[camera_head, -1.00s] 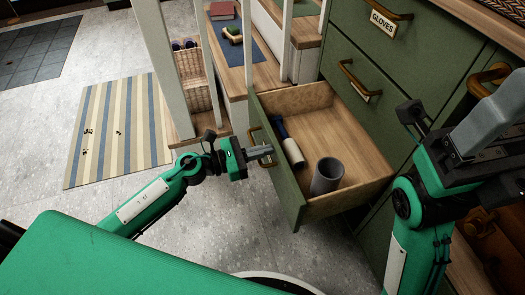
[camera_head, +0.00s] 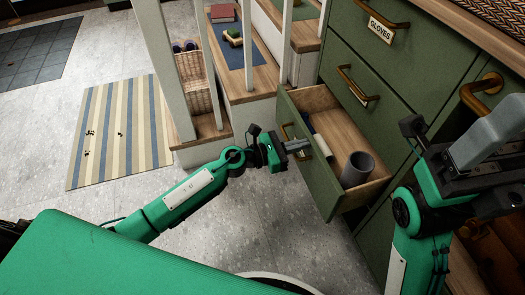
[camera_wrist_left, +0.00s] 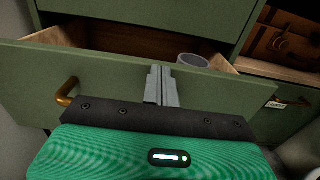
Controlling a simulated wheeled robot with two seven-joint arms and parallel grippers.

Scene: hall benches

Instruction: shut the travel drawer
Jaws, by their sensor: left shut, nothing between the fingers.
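The travel drawer (camera_head: 322,172) is a green-fronted wooden drawer, partly open at the bottom of the green cabinet. It holds a grey cup (camera_head: 357,169) and a blue and white cylinder (camera_head: 322,145). My left gripper (camera_head: 304,146) is shut and empty, its fingertips at the outer face of the drawer front. In the left wrist view the shut fingers (camera_wrist_left: 160,86) are against or very near the front (camera_wrist_left: 215,95), to the right of its brass handle (camera_wrist_left: 67,91). Contact is hard to tell. My right gripper (camera_head: 480,150) is at the right edge, its jaws unclear.
Closed drawers, one labelled GLOVES (camera_head: 382,30), are above. White posts and wooden steps (camera_head: 250,85) stand left of the drawer. A striped rug (camera_head: 122,130) lies on the floor. Floor in front of the drawer is clear.

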